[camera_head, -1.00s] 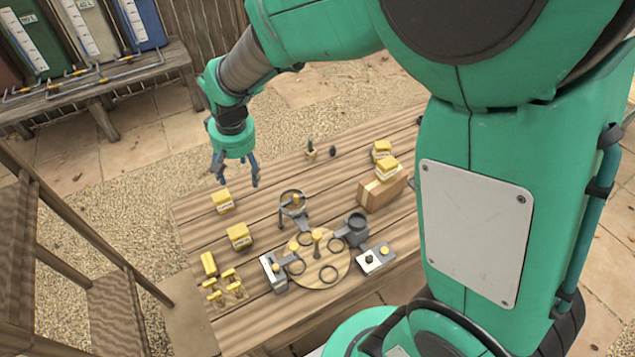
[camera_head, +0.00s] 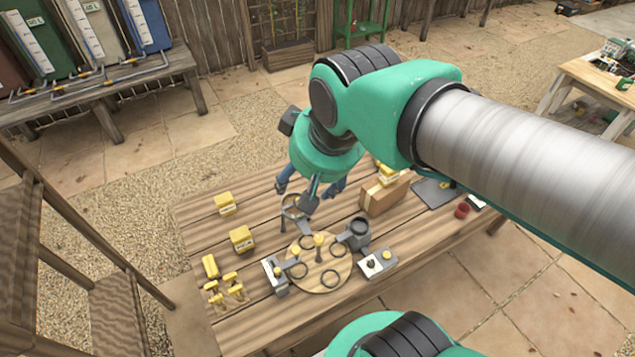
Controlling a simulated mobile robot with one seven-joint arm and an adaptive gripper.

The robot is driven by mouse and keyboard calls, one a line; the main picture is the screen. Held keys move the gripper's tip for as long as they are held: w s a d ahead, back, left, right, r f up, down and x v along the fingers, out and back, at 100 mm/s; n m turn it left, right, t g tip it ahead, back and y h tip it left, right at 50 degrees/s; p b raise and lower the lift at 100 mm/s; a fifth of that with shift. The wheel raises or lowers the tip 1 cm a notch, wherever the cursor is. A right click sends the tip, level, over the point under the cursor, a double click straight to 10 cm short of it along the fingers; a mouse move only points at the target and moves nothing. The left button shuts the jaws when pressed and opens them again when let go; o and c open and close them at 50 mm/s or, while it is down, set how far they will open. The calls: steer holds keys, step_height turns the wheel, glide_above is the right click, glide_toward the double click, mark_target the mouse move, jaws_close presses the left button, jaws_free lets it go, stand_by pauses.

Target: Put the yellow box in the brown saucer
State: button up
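Several yellow boxes are on the wooden table. One yellow box (camera_head: 226,204) is at the back left, and another yellow box (camera_head: 242,239) is in front of it. A narrower yellow box (camera_head: 210,266) stands nearer the left edge. Another yellow box (camera_head: 387,169) is partly hidden behind my arm, above a wooden block. I cannot make out a brown saucer; my arm covers the table's back. My gripper (camera_head: 311,190) is above the back middle of the table, its blue-grey fingers spread apart, with nothing visible between them.
Below my gripper are a grey ring stand (camera_head: 293,207) and a round wooden board (camera_head: 318,278) with rings and a yellow-topped peg. A grey cup holder (camera_head: 356,234), a wooden block (camera_head: 383,196) and a switch box (camera_head: 377,264) stand to the right. Small yellow pieces (camera_head: 228,290) lie front left.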

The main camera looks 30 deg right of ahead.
steer(key=s, duration=0.4)
steer(key=shift+d+r, duration=0.25)
steer(key=shift+d, duration=0.1)
step_height(320, 180, down, 12)
steer(key=b, duration=1.2)
steer(key=shift+f, duration=0.25)
steer(key=shift+b, duration=0.35)
